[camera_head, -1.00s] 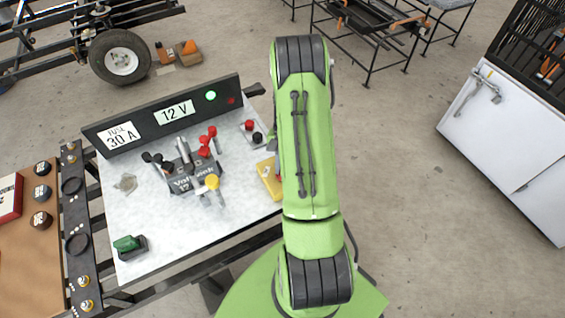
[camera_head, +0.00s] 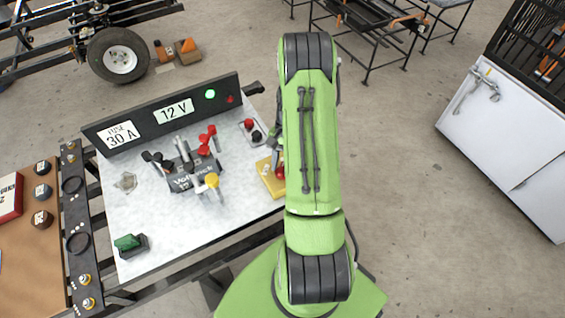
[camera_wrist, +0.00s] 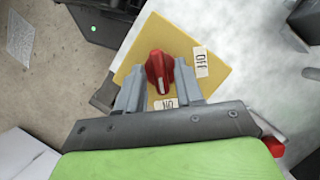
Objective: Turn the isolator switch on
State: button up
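The isolator switch is a red knob (camera_wrist: 158,72) on a yellow plate (camera_wrist: 215,82). In the wrist view its white mark points down toward the ON label (camera_wrist: 167,104), and the OFF label (camera_wrist: 201,62) is to the right. My gripper (camera_wrist: 160,66) is open, with one grey finger on each side of the knob and small gaps visible. In the head view the yellow plate (camera_head: 268,184) lies at the right edge of the white bench top, with the red knob (camera_head: 281,173) partly hidden by my arm.
A black panel (camera_head: 150,125) reading 12 V and FUSE 30 A stands at the bench's back, with its green lamp (camera_head: 210,94) lit. Red and black terminals (camera_head: 250,126) sit behind the switch. A lever block (camera_head: 185,180) stands mid-bench, a green switch (camera_head: 128,243) at front left.

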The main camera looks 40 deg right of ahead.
jog(key=shift+o, duration=0.2)
jog(key=p+v, duration=0.4)
jog(key=v, duration=1.1)
jog(key=shift+r, duration=0.35)
jog(key=shift+w+d, duration=0.1)
jog(key=a+r+n+t+h+p, duration=0.25)
jog(key=a+r+n, duration=0.25)
jog(key=a+r, duration=1)
jog(key=s+a+r+n+t+h+p, duration=0.1)
jog(key=s+a+r+n+t, duration=0.4)
jog(key=s+a, duration=0.5)
jog(key=s+r+n+p, duration=0.1)
jog(key=s+r+n, duration=0.1)
jog(key=s, duration=0.2)
jog(key=shift+a+r, duration=0.2)
jog(key=shift+a, duration=0.2)
